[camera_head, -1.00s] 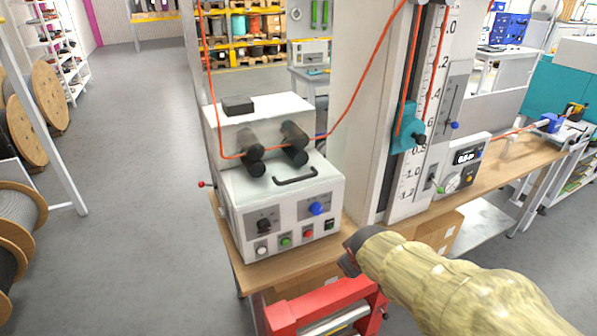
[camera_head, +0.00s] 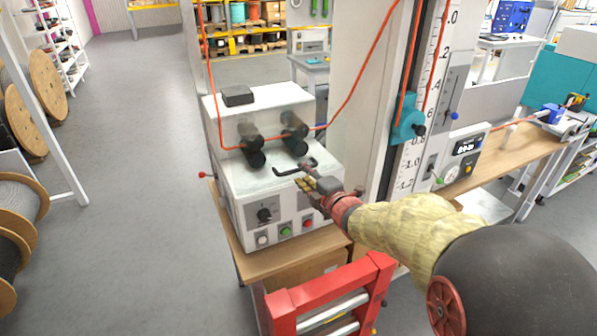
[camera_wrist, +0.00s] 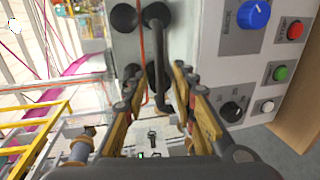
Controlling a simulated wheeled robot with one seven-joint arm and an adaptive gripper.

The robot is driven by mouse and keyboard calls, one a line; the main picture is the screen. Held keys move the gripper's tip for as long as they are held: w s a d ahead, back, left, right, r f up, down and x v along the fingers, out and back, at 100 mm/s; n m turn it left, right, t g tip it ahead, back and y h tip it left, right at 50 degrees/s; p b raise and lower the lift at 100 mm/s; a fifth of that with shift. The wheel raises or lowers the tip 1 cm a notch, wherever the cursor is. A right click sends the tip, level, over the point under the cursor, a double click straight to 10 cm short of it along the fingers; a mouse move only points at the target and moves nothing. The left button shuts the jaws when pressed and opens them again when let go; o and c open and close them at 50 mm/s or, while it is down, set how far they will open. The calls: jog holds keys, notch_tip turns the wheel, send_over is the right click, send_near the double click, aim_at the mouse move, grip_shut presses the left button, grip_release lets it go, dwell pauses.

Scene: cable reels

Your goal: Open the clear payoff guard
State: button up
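The payoff unit is a white box (camera_head: 262,187) on a wooden bench. Its clear guard (camera_head: 272,143) is a faint transparent cover around the black rollers (camera_head: 254,158), and looks closed. A black bar handle (camera_head: 290,169) is at the guard's lower front edge. My gripper (camera_head: 311,181) is at the right end of this handle. In the wrist view my gripper (camera_wrist: 155,88) has its fingers apart, and the dark handle (camera_wrist: 160,65) shows between or just beyond the fingertips. I cannot tell whether they touch it.
An orange cable (camera_head: 360,80) runs over the rollers to the tall scaled column (camera_head: 425,95). The front panel has a blue knob (camera_wrist: 254,14), a black dial (camera_wrist: 232,111) and several buttons. A red frame (camera_head: 330,290) stands in front of the bench.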

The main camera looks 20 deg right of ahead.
aim_at(299, 170)
jog(key=shift+w+f, duration=0.2)
jog(key=shift+w, duration=0.95)
jog(key=shift+w+f, duration=0.2)
jog(key=shift+w, duration=0.9)
jog(key=c, duration=0.4)
grip_shut()
